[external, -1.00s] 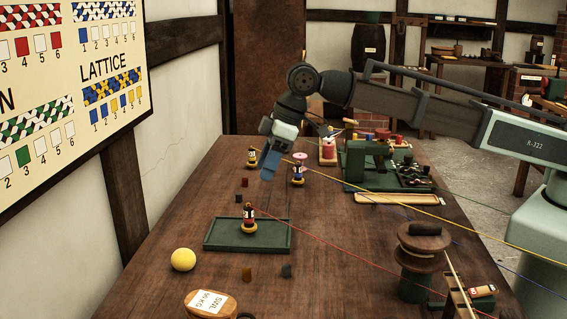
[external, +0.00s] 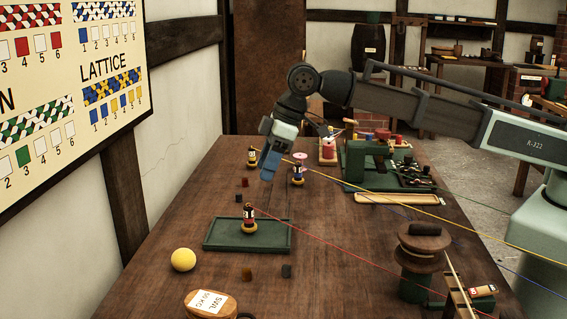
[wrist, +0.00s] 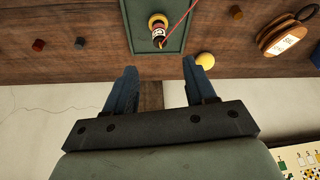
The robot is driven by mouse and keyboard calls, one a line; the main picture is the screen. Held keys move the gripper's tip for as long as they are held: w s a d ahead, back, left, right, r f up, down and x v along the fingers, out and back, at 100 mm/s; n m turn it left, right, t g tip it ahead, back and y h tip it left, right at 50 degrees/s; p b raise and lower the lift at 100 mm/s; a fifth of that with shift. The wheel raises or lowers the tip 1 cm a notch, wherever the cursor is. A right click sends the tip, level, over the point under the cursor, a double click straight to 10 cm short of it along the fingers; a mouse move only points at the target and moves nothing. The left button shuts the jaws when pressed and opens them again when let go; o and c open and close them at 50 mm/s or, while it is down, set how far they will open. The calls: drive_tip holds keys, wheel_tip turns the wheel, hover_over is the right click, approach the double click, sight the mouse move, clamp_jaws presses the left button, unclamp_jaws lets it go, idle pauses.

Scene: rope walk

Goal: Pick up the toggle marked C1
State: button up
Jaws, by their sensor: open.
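Several toggles with pale labels stand on the table, too small for me to read the marks. One with a red line (external: 249,217) stands upright on a green tray (external: 214,236); it also shows in the wrist view (wrist: 158,32). A second toggle (external: 252,158) stands further back at the left, by the yellow line. A third (external: 298,173) stands to its right. Which one is C1 I cannot tell. My gripper (external: 267,172) is above the table, between the far toggles and the tray. In the wrist view, its blue fingers (wrist: 160,70) are apart with nothing between them.
A yellow ball (external: 183,259) and a wooden weight (external: 210,304) lie at the front left. Small blocks (external: 247,273) lie near the tray. Red, yellow and blue lines stretch to the right. A green machine (external: 368,162) and a wooden spool (external: 423,243) stand on the right.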

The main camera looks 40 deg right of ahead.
drive_tip(key=w+d+m+h, duration=0.3)
drive_tip(key=w+d+m, duration=1.1)
drive_tip(key=w+d, duration=2.65)
drive_tip(key=f+m, duration=0.2)
drive_tip(key=m, duration=0.1)
drive_tip(key=f+m+g, duration=0.1)
drive_tip(key=f+m, duration=0.2)
drive_tip(key=f+m+g+h, duration=0.1)
drive_tip(key=f+m, duration=0.2)
drive_tip(key=shift+s+a+f, duration=0.25)
drive_tip(key=shift+s+a, duration=0.1)
drive_tip(key=shift+w+f, duration=0.2)
drive_tip(key=shift+f, duration=1.15)
drive_tip(key=shift+w+f, duration=0.2)
drive_tip(key=shift+f, duration=1.1)
drive_tip(key=shift+c, duration=0.2)
